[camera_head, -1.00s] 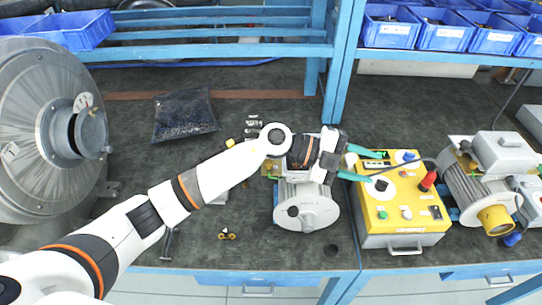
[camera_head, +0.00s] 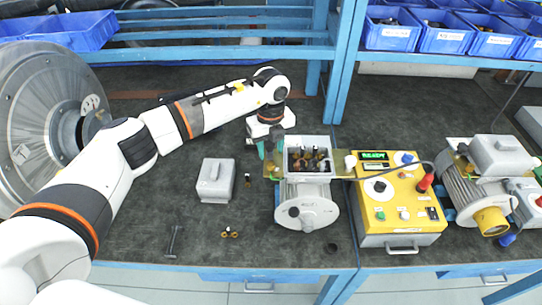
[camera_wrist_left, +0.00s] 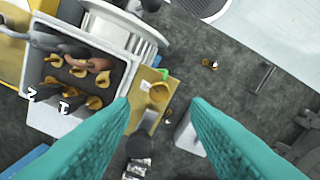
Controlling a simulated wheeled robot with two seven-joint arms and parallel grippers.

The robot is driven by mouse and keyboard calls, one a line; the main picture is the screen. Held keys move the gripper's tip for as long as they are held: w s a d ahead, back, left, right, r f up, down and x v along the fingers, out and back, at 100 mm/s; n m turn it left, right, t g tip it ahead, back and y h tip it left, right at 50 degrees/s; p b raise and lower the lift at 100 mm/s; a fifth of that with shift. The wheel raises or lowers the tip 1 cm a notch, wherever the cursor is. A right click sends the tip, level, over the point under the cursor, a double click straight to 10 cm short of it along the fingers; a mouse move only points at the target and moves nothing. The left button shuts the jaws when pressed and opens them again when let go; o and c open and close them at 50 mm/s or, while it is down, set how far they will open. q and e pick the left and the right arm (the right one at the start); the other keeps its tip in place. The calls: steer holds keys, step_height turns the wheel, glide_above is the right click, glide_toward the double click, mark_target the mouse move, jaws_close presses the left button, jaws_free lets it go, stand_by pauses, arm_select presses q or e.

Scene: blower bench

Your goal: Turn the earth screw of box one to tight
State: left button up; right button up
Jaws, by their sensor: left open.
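Box one appears to be the open grey terminal box (camera_head: 308,143) on top of the middle motor (camera_head: 306,207), with several brass terminals inside. In the left wrist view the box (camera_wrist_left: 38,112) shows at the left. A brass screw head (camera_wrist_left: 159,92), apparently the earth screw, sits on a yellowish plate (camera_wrist_left: 148,112) beside the box wall. My left gripper (camera_head: 270,150) is at the left side of the box with its teal fingers apart. In the left wrist view its fingertips (camera_wrist_left: 160,101) are either side of the screw in the picture; contact cannot be told. My right gripper is out of view.
A yellow tester (camera_head: 400,215) with a lit green display stands right of the motor, and another motor (camera_head: 470,190) further right. A grey cover (camera_head: 216,180) and a small brass part (camera_head: 230,233) lie left on the dark bench. A large round housing (camera_head: 45,120) stands far left.

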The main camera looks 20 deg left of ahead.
mark_target(271, 164)
arm_select(q)
steer(key=shift+f+p, duration=0.6)
steer(key=shift+f, duration=2.15)
jaws_close()
